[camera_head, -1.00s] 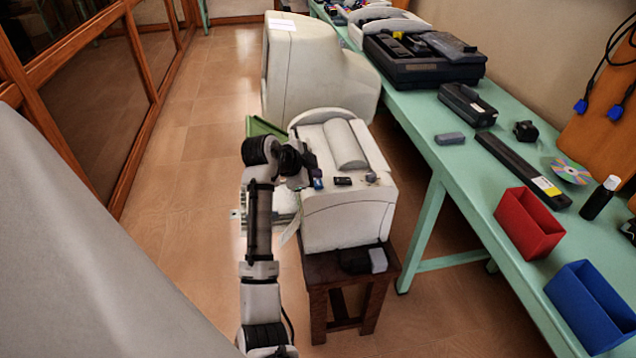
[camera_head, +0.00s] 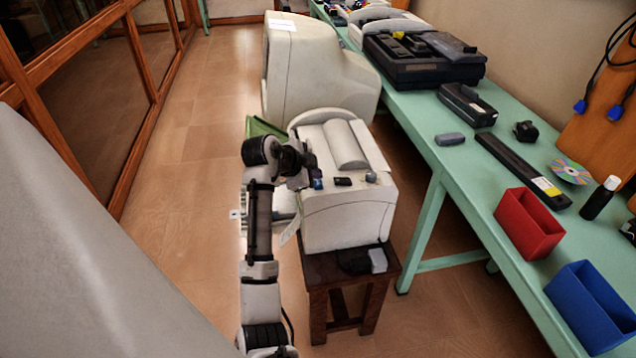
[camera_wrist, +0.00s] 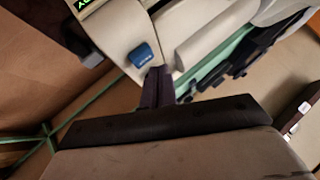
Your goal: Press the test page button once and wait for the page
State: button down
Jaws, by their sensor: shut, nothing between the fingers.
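The printer (camera_head: 345,215) is a cream box with a rounded lid, standing on a dark wooden stool. A blue button (camera_head: 317,184) is on its top near the front left corner, with a small dark panel beside it and a grey round knob farther right. My gripper (camera_head: 310,161) is shut and empty, just by the blue button. In the wrist view the blue button (camera_wrist: 142,55) has faint lettering, and my fingertips (camera_wrist: 158,72) are close beside it; I cannot tell whether they touch. Pale sheet-like parts (camera_head: 284,204) show at the printer's left side, partly hidden by my arm.
A green bench (camera_head: 455,155) runs along the right, with a red bin (camera_head: 528,222), a blue bin (camera_head: 590,305) and black devices. A large cream machine (camera_head: 312,75) stands behind the printer. The wooden stool (camera_head: 318,275) carries a dark object. Tiled floor is open at left.

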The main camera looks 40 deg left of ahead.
jog(key=shift+f, duration=0.15)
dwell(0.3)
jog(key=shift+f+b, duration=0.3)
jog(key=shift+b, duration=0.05)
